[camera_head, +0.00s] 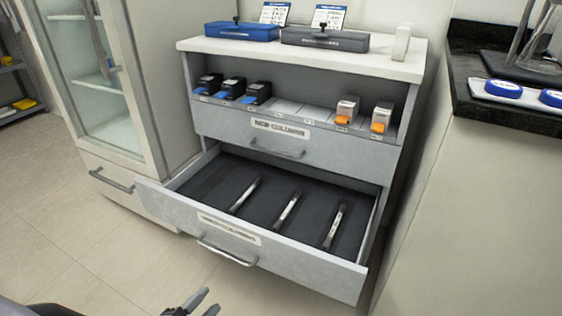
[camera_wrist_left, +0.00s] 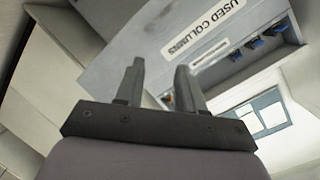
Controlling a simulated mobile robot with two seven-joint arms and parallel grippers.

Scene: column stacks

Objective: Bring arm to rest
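My left gripper (camera_head: 198,304) shows at the bottom edge of the head view, in front of and below the open drawer. In the left wrist view its two fingers (camera_wrist_left: 158,85) stand apart with nothing between them. The open lower drawer (camera_head: 250,238) holds several slim columns, among them a white one (camera_head: 288,208), lying on dark lining. In the left wrist view the drawer front (camera_wrist_left: 150,45) carries a "USED COLUMNS" label. The left gripper is apart from the drawer. My right gripper is not in either view.
The cabinet's upper drawer (camera_head: 285,150) is labelled "NEW COLUMNS" and is shut. Black boxes and orange-marked boxes stand on the shelf above it. A glass-door cabinet (camera_head: 100,70) stands left, a black counter (camera_head: 500,112) right. The floor (camera_head: 85,250) at the left front is clear.

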